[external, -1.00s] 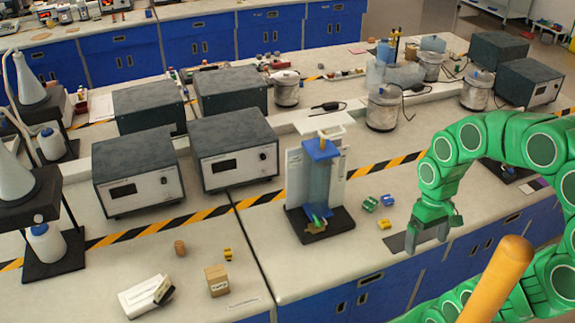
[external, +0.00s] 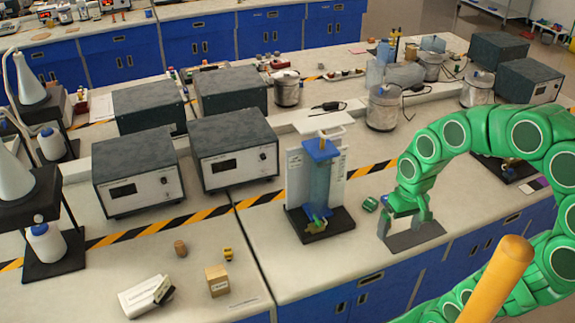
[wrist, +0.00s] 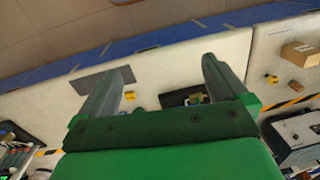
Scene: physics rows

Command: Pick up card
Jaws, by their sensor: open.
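A flat dark grey rectangle (external: 416,238), possibly the card, lies on the bench near its front edge. It also shows in the wrist view (wrist: 88,83), partly behind the left finger. I cannot tell the exact height of the fingertips above the bench.
A stand with a blue top (external: 320,150) and dark base stands left of my gripper. A small green block (external: 370,204) lies between them. A yellow block (wrist: 130,95) shows near the left finger. A cardboard box (external: 217,281) and white box (external: 140,298) sit further left.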

